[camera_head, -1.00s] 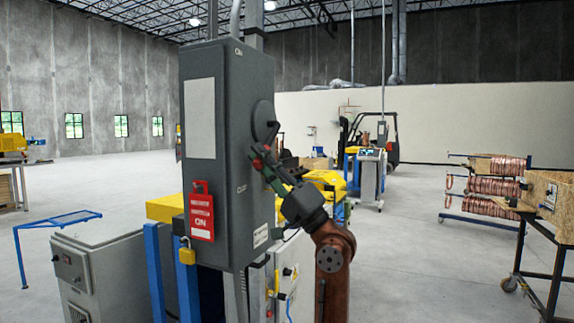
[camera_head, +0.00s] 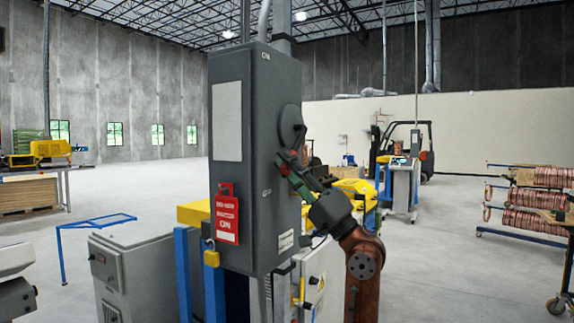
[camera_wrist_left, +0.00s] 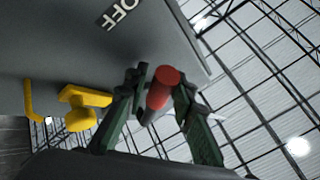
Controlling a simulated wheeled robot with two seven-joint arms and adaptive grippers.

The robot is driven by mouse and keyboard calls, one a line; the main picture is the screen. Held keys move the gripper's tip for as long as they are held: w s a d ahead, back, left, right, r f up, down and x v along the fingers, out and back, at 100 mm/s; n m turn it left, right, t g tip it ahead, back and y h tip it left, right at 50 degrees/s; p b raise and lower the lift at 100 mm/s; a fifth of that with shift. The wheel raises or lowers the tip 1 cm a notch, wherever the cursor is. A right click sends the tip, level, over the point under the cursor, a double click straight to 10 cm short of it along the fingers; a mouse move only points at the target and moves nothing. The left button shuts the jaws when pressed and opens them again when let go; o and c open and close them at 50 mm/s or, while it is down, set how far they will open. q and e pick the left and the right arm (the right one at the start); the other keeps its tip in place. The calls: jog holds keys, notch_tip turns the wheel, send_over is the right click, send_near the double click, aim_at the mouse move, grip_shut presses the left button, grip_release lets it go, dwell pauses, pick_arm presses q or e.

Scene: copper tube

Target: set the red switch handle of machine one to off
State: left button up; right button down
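The red switch handle (camera_head: 283,159) is on the right face of the tall grey switch box (camera_head: 232,180). Its lever hangs down from a round dark hub (camera_head: 291,124), below the upper label and a little above the lower one. My left gripper (camera_head: 292,169) is at the handle, with green fingers on either side of it. In the left wrist view the red handle end (camera_wrist_left: 164,86) sits between the two fingertips (camera_wrist_left: 160,100), which look closed on it. An OFF label (camera_wrist_left: 121,13) shows on the box there. My right gripper is not in view.
Grey cabinets (camera_head: 140,265) stand below left. A yellow bracket (camera_wrist_left: 85,105) juts from the box in the wrist view. Open floor lies to the right, before copper coil racks (camera_head: 535,200).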

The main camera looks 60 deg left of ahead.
pick_arm(q)
jog(key=v, duration=1.2)
jog(key=shift+w, duration=0.15)
dwell(0.4)
